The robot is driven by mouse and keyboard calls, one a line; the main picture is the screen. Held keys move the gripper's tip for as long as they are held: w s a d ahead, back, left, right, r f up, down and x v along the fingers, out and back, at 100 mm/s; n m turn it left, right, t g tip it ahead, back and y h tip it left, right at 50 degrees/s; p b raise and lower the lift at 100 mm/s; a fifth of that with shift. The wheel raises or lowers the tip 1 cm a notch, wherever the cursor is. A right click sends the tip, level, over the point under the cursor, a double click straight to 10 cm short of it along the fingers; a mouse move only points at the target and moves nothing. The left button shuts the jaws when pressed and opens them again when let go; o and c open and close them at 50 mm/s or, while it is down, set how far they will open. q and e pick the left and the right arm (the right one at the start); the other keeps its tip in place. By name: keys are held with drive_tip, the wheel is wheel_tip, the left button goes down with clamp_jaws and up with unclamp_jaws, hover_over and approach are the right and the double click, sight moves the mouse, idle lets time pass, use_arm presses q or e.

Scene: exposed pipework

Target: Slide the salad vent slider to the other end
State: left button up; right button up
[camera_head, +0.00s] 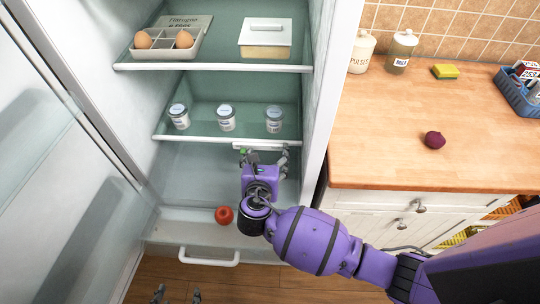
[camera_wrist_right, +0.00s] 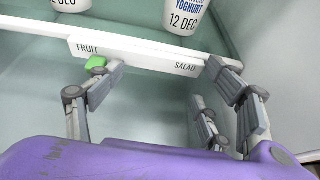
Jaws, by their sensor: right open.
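A small green slider (camera_wrist_right: 96,64) sits at the FRUIT end of a white vent strip (camera_wrist_right: 140,52). SALAD is printed at the strip's right end. In the head view the strip (camera_head: 262,146) runs under the shelf of yoghurt pots. My right gripper (camera_wrist_right: 165,82) is open in front of the strip. Its left finger is right beside the green slider, and whether it touches cannot be told. Its other fingers are near the SALAD end. In the head view my right gripper (camera_head: 262,157) partly hides the strip. My left gripper (camera_head: 177,294) shows only spread fingertips at the bottom edge.
Yoghurt pots (camera_head: 227,118) stand on the shelf above the strip. A red tomato (camera_head: 224,215) lies low in the fridge, left of my right wrist. The open fridge door (camera_head: 60,170) is on the left, the wooden counter (camera_head: 380,150) on the right.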

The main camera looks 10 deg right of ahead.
drive_tip(key=shift+o, duration=0.3)
drive_tip(key=a, duration=0.2)
drive_tip(key=shift+w+a+r+y, duration=0.1)
drive_tip(key=shift+a+r+y, duration=0.2)
drive_tip(key=shift+a+r, duration=0.1)
drive_tip(key=shift+s+d+r+p, duration=0.1)
drive_tip(key=shift+s+r+p, duration=0.15)
drive_tip(key=shift+p, duration=0.3)
drive_tip(key=shift+c, duration=0.6)
drive_tip(key=shift+s+r+p, duration=0.3)
drive_tip(key=shift+r+p, duration=0.15)
drive_tip(key=shift+r, duration=0.05)
drive_tip(key=c, duration=0.5)
drive_tip(key=shift+s+r, duration=0.1)
drive_tip(key=c, duration=0.3)
drive_tip(key=shift+s+a+r+n+p, duration=0.35)
drive_tip(key=shift+s+a, duration=0.25)
drive_tip(key=shift+s, duration=0.25)
clamp_jaws()
use_arm(q)
drive_tip(key=w+r+t, duration=0.1)
drive_tip(key=w+r, duration=0.3)
drive_tip(key=r, duration=0.1)
drive_tip(key=shift+w+r, duration=0.25)
use_arm(e)
drive_tip(key=shift+s+d, duration=0.6)
drive_tip(key=shift+s, duration=0.05)
